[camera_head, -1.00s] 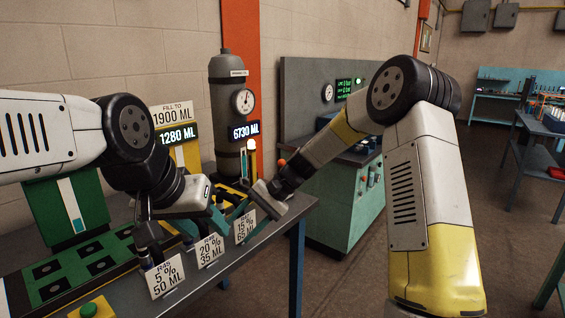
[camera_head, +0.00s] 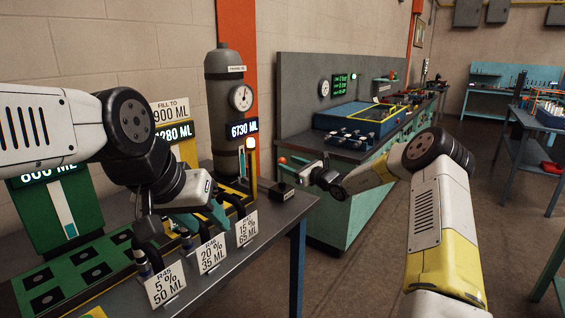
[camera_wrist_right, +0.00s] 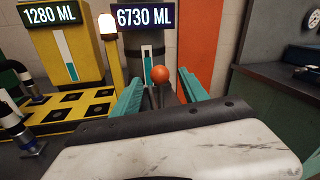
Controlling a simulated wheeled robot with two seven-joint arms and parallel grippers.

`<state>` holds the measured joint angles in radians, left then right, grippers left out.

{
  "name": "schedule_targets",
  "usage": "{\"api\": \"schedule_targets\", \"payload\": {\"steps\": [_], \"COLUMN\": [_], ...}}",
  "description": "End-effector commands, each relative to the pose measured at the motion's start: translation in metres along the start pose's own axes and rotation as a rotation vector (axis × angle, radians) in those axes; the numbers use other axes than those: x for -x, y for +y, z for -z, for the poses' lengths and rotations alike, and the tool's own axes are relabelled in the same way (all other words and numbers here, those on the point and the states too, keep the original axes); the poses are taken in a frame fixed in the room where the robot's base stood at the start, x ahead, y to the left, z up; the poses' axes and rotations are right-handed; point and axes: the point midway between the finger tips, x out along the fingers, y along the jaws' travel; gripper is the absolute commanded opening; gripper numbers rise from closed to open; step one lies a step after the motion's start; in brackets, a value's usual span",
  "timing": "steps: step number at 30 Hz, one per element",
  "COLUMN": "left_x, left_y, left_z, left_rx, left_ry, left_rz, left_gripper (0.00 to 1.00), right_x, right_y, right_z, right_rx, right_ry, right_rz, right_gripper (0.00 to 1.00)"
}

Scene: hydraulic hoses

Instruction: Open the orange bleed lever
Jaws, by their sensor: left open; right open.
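The orange bleed lever shows as an orange ball knob (camera_head: 282,160) on a thin stem above a small dark base box (camera_head: 281,192), near the bench's far right corner. In the right wrist view the knob (camera_wrist_right: 160,74) appears between the two teal fingers of my right gripper (camera_wrist_right: 160,95), which is open. In the head view my right gripper (camera_head: 297,166) is just right of the knob; contact cannot be told. My left gripper (camera_head: 207,216) is open, low over the bench behind the hose cards, partly hidden by its own wrist.
A grey cylinder (camera_head: 222,110) with a gauge and a 6730 ML display (camera_head: 243,129) stands behind the lever. Cards (camera_head: 211,254) and dark hoses line the bench's front edge. A green test bench (camera_head: 340,205) stands to the right, with floor between.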

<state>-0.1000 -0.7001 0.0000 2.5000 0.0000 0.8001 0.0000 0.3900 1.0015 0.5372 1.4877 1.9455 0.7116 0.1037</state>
Motion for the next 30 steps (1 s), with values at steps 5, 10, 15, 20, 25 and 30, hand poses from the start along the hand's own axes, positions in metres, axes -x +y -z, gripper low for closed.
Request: {"api": "schedule_targets", "payload": {"steps": [5,10,15,20,25,30], "left_x": [0.0,0.0,0.0,0.0,0.0,0.0], "left_y": [0.0,0.0,0.0,0.0,0.0,0.0], "left_z": [0.0,0.0,0.0,0.0,0.0,0.0], "left_rx": [0.0,0.0,0.0,0.0,0.0,0.0], "left_ry": [0.0,0.0,0.0,0.0,0.0,0.0], "left_rz": [0.0,0.0,0.0,0.0,0.0,0.0], "left_gripper": [0.45,0.45,0.45,0.45,0.45,0.45], "right_x": [-0.029,-0.044,-0.047,-0.047,-0.047,-0.047], "right_y": [0.001,0.001,0.001,0.001,0.001,0.001], "right_z": [0.0,0.0,0.0,0.0,0.0,0.0], "right_rx": [0.001,0.002,0.003,0.003,0.003,0.003], "right_ry": [-0.001,0.0,0.0,0.0,0.0,0.0], "right_rz": [-0.001,-0.002,-0.002,-0.002,-0.002,-0.002], "right_gripper": [0.52,0.52,0.52,0.48,0.14,0.0]}}
